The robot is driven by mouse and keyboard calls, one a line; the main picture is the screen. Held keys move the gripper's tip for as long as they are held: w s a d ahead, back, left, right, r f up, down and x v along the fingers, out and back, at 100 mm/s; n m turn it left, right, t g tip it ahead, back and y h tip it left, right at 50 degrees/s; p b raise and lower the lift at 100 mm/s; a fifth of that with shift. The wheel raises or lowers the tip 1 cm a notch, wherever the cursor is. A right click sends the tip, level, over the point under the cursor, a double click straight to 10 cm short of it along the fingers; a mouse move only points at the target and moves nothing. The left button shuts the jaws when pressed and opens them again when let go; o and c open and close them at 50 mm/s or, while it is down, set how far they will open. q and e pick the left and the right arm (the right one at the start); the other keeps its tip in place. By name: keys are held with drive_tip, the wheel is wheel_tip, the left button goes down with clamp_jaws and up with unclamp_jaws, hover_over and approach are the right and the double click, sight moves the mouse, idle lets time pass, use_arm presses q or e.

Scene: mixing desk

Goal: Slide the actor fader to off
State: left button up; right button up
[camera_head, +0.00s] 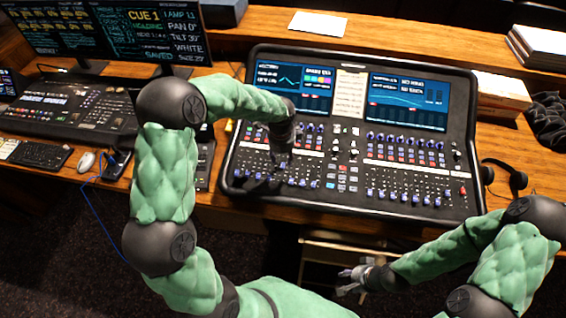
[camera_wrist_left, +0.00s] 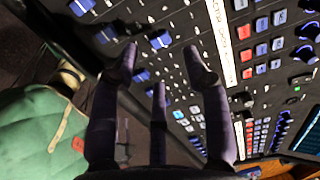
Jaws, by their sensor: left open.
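The mixing desk (camera_head: 352,160) stands on the wooden desk with rows of small faders along its front part. My left gripper (camera_head: 275,170) hangs over the left part of the panel, fingers pointing down. In the left wrist view its fingers (camera_wrist_left: 160,55) are spread, with nothing between them. Blue fader caps (camera_wrist_left: 160,39) show just beyond and beside the fingertips; contact cannot be told. My right gripper (camera_head: 350,281) is low in front of the desk, empty, fingers apart.
A monitor (camera_head: 110,30) and a second console (camera_head: 70,105) stand at the left. A headset (camera_head: 505,175) lies right of the mixing desk. Knobs and buttons crowd the panel around my left gripper.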

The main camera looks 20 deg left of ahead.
sight(283, 165)
use_arm(q)
drive_tip(key=shift+w+f+b, duration=0.15)
drive_tip(key=shift+f, duration=1.15)
drive_tip(key=shift+w+f+b, duration=0.15)
drive_tip(key=shift+f, duration=1.15)
